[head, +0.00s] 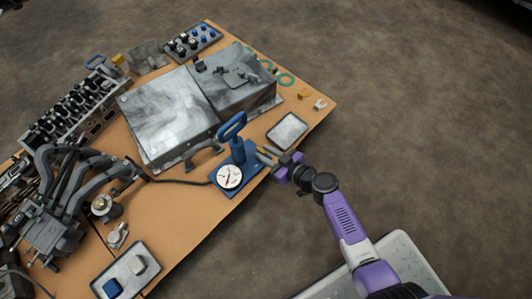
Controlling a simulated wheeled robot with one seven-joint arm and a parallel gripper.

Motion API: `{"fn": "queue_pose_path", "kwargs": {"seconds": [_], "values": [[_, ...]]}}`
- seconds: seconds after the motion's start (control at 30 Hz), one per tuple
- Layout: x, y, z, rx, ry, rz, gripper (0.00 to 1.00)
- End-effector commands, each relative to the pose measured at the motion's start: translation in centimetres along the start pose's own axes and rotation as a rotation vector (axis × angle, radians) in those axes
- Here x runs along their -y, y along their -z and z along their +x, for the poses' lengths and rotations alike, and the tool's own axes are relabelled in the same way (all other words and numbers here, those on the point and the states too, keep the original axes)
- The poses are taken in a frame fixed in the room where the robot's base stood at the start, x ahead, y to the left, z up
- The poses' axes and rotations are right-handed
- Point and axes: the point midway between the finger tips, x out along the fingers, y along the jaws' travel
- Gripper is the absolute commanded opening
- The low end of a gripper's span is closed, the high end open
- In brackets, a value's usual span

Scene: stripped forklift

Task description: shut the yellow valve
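A blue hand pump (238,152) with a looped blue handle and a round white gauge (229,177) stands on a blue base near the right edge of the workbench. A small yellow piece (262,150), probably the yellow valve, shows at the pump's right side, right by my fingertips. My gripper (265,156) reaches in from the right at this spot. The view is too small to tell whether the fingers touch the yellow piece or are open or shut. The valve's exact turn is also too small to read.
A grey metal case (168,112) lies open behind the pump. A shallow grey tray (287,129) lies behind my gripper. A black hose (180,182) runs left from the pump. Engine parts (65,200) crowd the left. The floor (430,130) to the right is clear.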

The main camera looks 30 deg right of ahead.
Motion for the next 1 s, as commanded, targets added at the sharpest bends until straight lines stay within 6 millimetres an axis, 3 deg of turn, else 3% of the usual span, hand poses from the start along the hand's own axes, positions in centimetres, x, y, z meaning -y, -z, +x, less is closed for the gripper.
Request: {"fn": "queue_pose_path", "kwargs": {"seconds": [0.03,0.1,0.57,1.0], "values": [[0.0,0.0,0.0,0.0,0.0,0.0,0.14],[0.0,0.0,0.0,0.0,0.0,0.0,0.0],[0.3,-0.3,0.1,0.006,-0.048,0.018,0.0],[1.1,0.3,0.1,0.01,-0.313,0.132,0.0]]}}
